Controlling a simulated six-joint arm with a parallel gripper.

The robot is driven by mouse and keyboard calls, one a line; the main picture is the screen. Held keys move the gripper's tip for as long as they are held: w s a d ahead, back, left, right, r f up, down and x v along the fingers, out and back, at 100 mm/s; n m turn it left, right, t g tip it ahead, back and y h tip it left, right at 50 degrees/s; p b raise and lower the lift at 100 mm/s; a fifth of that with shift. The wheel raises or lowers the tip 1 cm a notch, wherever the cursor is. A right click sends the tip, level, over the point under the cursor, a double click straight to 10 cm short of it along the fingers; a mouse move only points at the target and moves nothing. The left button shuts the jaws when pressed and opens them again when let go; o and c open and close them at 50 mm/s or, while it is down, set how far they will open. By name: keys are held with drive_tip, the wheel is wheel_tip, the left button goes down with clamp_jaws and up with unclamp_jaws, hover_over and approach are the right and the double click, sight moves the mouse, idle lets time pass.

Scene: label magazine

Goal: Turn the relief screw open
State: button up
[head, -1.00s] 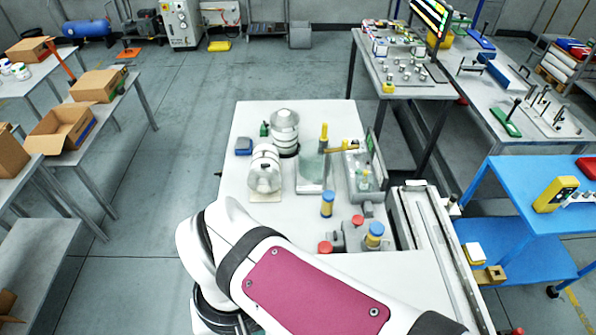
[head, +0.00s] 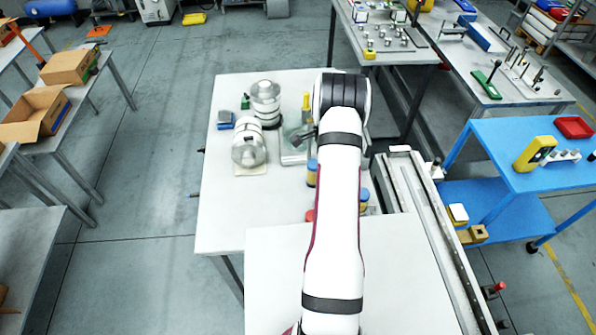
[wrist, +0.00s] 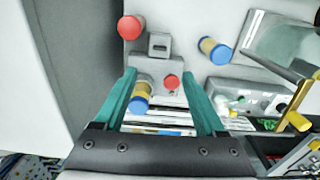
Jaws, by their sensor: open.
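My gripper (wrist: 160,76) is open and empty in the wrist view, its two teal fingers apart. A grey block (wrist: 153,68) shows between and beyond the fingertips. It carries a small red round knob (wrist: 172,82) and a blue-and-yellow cylinder (wrist: 140,97), which lies close to the left finger. A larger red cap (wrist: 131,27) stands left of the block. I cannot tell for sure which of these is the relief screw.
Another blue-and-yellow cylinder (wrist: 213,50) stands right of the block. A grey tray of small parts (wrist: 240,97) and a yellow-handled tool (wrist: 299,121) lie at the right. White-and-metal canisters (head: 249,147) stand on the white table's (head: 222,205) left part. A rail (head: 430,215) runs along its right.

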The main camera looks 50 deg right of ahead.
drive_tip(key=f, duration=1.6)
drive_tip(key=shift+s+d+f, duration=0.25)
drive_tip(key=shift+f, duration=0.05)
drive_tip(key=shift+c, duration=0.3)
clamp_jaws()
